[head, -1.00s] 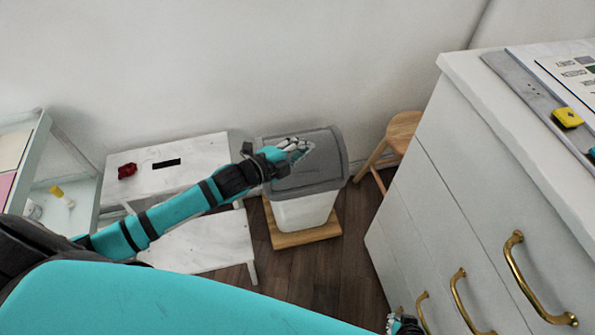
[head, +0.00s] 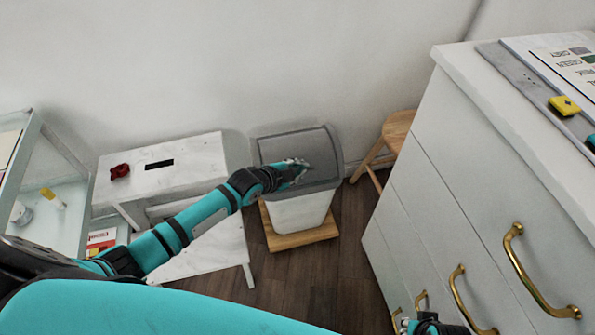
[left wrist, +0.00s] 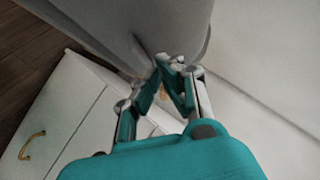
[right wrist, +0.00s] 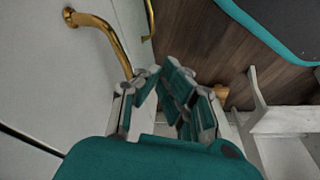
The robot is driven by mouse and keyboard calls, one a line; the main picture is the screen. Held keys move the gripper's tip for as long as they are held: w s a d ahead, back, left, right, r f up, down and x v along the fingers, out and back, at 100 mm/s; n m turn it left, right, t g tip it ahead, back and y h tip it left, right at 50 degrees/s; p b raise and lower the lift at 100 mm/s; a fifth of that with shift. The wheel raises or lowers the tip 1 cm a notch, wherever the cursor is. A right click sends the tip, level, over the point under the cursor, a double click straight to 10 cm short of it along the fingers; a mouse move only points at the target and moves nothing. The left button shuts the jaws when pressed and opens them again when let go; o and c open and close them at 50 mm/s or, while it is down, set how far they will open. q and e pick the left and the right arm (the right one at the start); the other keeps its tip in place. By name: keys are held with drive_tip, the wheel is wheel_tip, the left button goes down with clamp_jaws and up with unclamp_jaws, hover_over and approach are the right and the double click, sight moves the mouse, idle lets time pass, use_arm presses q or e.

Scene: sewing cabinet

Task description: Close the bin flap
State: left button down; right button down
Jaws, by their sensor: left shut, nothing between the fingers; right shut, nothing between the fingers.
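The bin (head: 300,212) has a white body and a grey lid, and stands on a wooden board against the wall. Its grey flap (head: 300,148) looks to lie about level with the lid's rim; I cannot tell if it is fully closed. My left gripper (head: 303,168) is shut and empty, at the near edge of the flap. In the left wrist view its fingertips (left wrist: 172,65) are at a grey surface of the bin (left wrist: 170,22); contact is unclear. My right gripper (right wrist: 172,75) is shut and empty, low beside the cabinet's brass handles.
A white step stool (head: 165,180) with a red item (head: 120,171) stands left of the bin. A wooden stool (head: 392,138) is to its right. The white drawer cabinet (head: 440,150) with brass handles (head: 520,270) fills the right. Dark floor (head: 320,275) is clear before the bin.

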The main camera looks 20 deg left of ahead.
use_arm(q)
drive_tip(key=shift+w+a+f, duration=0.25)
drive_tip(key=shift+w+f, duration=0.15)
drive_tip(key=shift+f, duration=0.15)
use_arm(e)
drive_tip(key=shift+r, duration=1.3)
use_arm(q)
drive_tip(key=shift+f, duration=0.1)
drive_tip(key=shift+w+a+f+b, duration=0.2)
drive_tip(key=shift+w+f+b, duration=0.05)
drive_tip(key=shift+f+b, duration=0.5)
drive_tip(key=shift+r, duration=0.1)
use_arm(e)
drive_tip(key=v, duration=0.4)
drive_tip(key=shift+w+r, duration=0.15)
drive_tip(key=shift+w, duration=0.1)
